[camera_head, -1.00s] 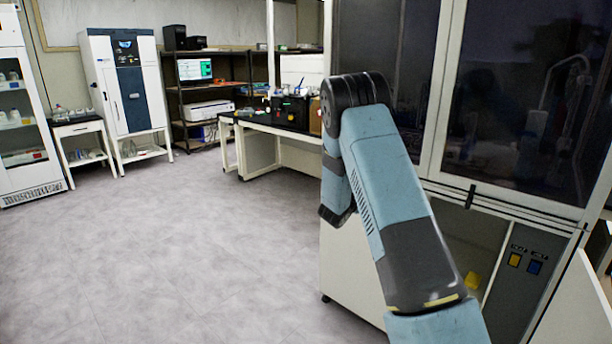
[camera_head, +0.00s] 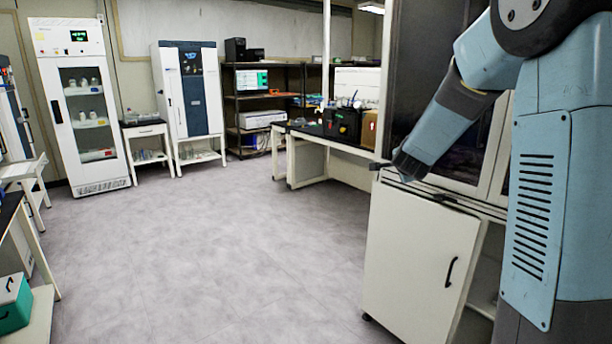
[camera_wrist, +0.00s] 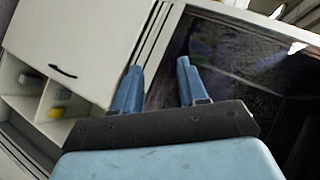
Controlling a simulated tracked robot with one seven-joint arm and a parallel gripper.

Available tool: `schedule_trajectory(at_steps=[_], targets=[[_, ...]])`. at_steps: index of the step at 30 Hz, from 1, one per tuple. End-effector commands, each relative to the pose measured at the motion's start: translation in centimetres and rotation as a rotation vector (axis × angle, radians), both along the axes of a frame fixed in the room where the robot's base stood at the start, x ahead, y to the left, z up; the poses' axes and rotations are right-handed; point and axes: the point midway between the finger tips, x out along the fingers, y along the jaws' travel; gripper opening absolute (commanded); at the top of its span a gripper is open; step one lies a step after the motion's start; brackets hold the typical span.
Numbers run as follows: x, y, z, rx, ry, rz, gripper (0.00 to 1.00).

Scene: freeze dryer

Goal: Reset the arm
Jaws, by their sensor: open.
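My gripper (camera_wrist: 160,75) shows in the wrist view with its two blue fingers apart and nothing between them. Beyond the fingers are the pale front of a cabinet and a dark glass pane (camera_wrist: 245,60). In the head view my blue and grey arm fills the right side. It bends, and its forearm slopes down and left in front of the glass-fronted cabinet (camera_head: 424,60).
A white cabinet door (camera_head: 418,262) with a black handle stands close below my forearm. A bench with a black box (camera_head: 340,124) is behind it. A freeze dryer (camera_head: 190,95) and a glass-door fridge (camera_head: 88,110) stand at the back. The grey floor (camera_head: 210,240) is clear.

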Motion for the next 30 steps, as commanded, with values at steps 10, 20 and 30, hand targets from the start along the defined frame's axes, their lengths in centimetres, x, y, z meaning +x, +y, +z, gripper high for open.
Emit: schedule_trajectory(at_steps=[10,20,30], targets=[[-9.8,4.0,4.6,-0.178,0.162,0.325,0.43],[-20.9,6.2,6.1,-0.399,0.322,0.614,0.43],[-33.2,6.4,5.4,-0.648,0.506,0.874,0.43]])
